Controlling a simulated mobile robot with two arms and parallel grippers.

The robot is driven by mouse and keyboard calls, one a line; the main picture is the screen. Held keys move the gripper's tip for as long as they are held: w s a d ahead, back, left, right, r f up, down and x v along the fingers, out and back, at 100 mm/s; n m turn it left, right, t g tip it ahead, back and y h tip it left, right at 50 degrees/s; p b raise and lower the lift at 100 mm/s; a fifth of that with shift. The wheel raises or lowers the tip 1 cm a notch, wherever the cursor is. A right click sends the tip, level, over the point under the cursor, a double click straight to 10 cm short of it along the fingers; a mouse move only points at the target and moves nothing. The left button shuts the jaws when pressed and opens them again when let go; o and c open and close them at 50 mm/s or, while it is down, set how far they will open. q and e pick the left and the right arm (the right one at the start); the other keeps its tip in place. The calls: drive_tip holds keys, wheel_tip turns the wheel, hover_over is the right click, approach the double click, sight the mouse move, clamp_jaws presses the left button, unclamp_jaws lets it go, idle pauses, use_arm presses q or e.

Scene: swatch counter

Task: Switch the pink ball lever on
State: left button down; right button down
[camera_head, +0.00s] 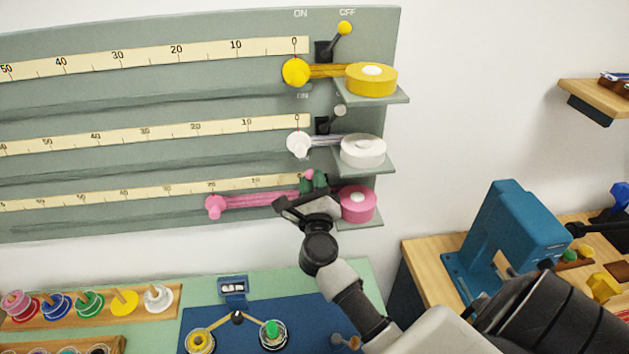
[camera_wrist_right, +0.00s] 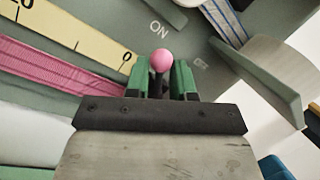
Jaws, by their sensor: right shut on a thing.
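The pink ball lever (camera_wrist_right: 162,60) shows in the wrist view with its ball above a dark stem, between the green fingertips of my right gripper (camera_wrist_right: 158,78). The gripper is shut on it. The ON mark lies just above the ball; the fainter OFF mark lies to its right. In the head view the pink ball (camera_head: 309,174) sits farther left in its row than the yellow and white balls in theirs. My right gripper (camera_head: 313,186) hides the lever's base there. My left gripper is not in view.
The yellow ball lever (camera_head: 344,28) and white ball lever (camera_head: 340,110) lean right on the grey panel (camera_head: 150,90). The pink ribbon roll (camera_head: 358,203) sits on a small shelf close beside my right gripper. A blue machine (camera_head: 515,235) stands on the wooden table at right.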

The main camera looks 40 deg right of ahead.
idle(0.3)
drive_tip(key=c, duration=1)
unclamp_jaws()
drive_tip(key=shift+a, duration=0.1)
drive_tip(key=b+v, duration=0.4)
drive_tip(key=v, duration=0.6)
drive_tip(key=shift+s+a+f, duration=0.1)
drive_tip(key=shift+s+a, duration=0.1)
drive_tip(key=shift+s, duration=0.15)
